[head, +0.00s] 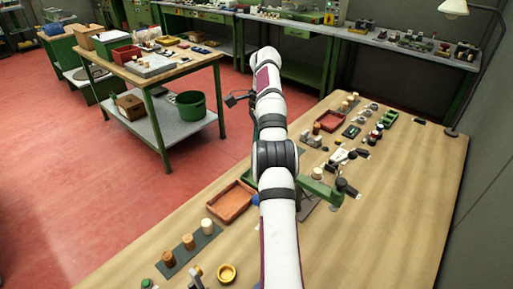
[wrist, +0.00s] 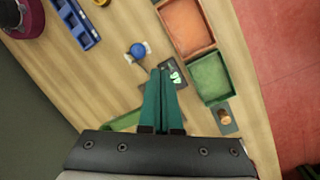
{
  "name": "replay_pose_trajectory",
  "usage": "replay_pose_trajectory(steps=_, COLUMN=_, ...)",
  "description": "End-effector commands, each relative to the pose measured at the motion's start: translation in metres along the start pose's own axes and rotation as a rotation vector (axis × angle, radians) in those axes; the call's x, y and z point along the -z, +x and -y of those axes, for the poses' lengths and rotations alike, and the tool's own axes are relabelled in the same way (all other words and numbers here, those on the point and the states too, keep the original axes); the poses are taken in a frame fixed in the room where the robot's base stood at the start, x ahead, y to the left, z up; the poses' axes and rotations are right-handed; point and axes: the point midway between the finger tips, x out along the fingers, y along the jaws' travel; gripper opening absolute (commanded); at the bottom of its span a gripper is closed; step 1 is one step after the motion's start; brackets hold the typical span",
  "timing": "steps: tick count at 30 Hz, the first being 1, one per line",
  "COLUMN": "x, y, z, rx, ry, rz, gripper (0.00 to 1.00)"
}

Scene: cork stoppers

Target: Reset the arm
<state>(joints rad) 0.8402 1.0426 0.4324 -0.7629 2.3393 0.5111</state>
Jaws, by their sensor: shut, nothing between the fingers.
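My gripper (wrist: 160,74) shows in the wrist view with its two green fingers pressed together and nothing between them. It hangs above the wooden bench (wrist: 112,73), apart from the objects below. In the head view my white arm reaches up the middle of the picture, and I cannot make out the fingers there. Cork-like stoppers, one pale (head: 207,225), one tan (head: 188,241) and one orange-brown (head: 168,258), stand on a dark strip at the lower left of the bench.
An orange tray (head: 231,202) lies left of my arm; a red tray (head: 330,121) is farther back. Small parts and a green holder (head: 389,117) stand beyond. A lamp (head: 478,70) rises at the right edge. The bench's right side is clear.

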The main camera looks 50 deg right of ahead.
Motion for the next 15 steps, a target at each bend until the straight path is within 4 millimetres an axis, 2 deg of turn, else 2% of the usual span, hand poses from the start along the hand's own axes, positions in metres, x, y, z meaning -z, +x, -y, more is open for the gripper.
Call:
replay_pose_trajectory(steps=11, x=0.000, y=0.000, z=0.000, rx=0.000, ry=-0.001, rz=0.000, gripper=0.00)
replay_pose_trajectory(steps=14, x=-0.016, y=-0.008, z=-0.005, rx=-0.001, ry=-0.062, rz=-0.008, gripper=0.00)
replay_pose_trajectory(steps=15, x=-0.035, y=-0.016, z=-0.013, rx=-0.004, ry=-0.132, rz=-0.015, gripper=0.00)
